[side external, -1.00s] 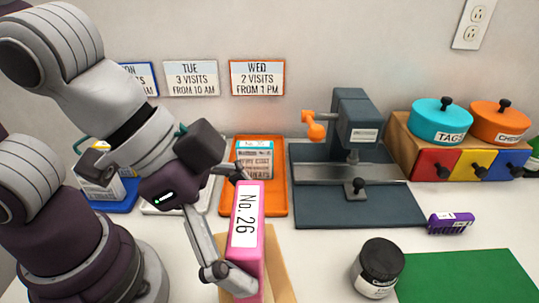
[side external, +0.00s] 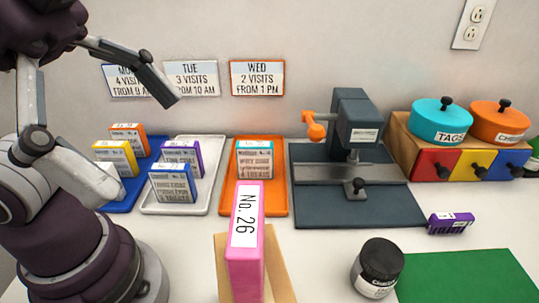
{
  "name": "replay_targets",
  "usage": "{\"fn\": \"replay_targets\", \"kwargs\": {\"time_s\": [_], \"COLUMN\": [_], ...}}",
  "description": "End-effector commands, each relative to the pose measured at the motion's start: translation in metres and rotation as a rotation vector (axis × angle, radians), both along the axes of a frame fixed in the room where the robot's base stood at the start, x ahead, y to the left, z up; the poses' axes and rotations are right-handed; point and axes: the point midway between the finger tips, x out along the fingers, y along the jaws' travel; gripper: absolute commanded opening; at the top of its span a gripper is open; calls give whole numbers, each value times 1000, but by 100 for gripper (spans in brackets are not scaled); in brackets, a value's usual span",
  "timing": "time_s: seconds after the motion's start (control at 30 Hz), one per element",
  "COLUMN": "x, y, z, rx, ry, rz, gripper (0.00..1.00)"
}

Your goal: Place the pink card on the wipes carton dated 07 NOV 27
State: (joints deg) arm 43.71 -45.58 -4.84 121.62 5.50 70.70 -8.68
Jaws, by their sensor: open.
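A pink block-like piece (side external: 245,260) with a white "No. 26" label stands upright on a tan board (side external: 283,283) at the front centre; I see no flat pink card. My gripper (side external: 148,147) is at the upper left, open and empty, fingers spread wide, apart from the pink piece. Small printed cartons stand in trays: an orange one (side external: 128,138) and a yellow one (side external: 115,158) in the blue tray, a purple one (side external: 182,157) and a blue one (side external: 172,182) in the white tray, a teal-topped one (side external: 255,160) in the orange tray. Their dates are too small to read.
Blue tray (side external: 118,207), white tray (side external: 208,195) and orange tray (side external: 277,190) line the wall under day signs. A dark press (side external: 357,205) stands right of them. A black jar (side external: 378,268), purple carton (side external: 451,223), green mat (side external: 465,275) and drawer box (side external: 397,150) are further right.

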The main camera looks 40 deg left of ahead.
Motion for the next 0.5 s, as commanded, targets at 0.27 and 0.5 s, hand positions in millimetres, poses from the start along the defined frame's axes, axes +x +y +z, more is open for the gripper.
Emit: {"fn": "replay_targets", "kwargs": {"time_s": [0.27,0.5], "x": [44,66], "y": [47,121], "z": [-31,-78], "rx": [18,33], "ry": [44,83], "rz": [349,762], "gripper": [100,100]}}
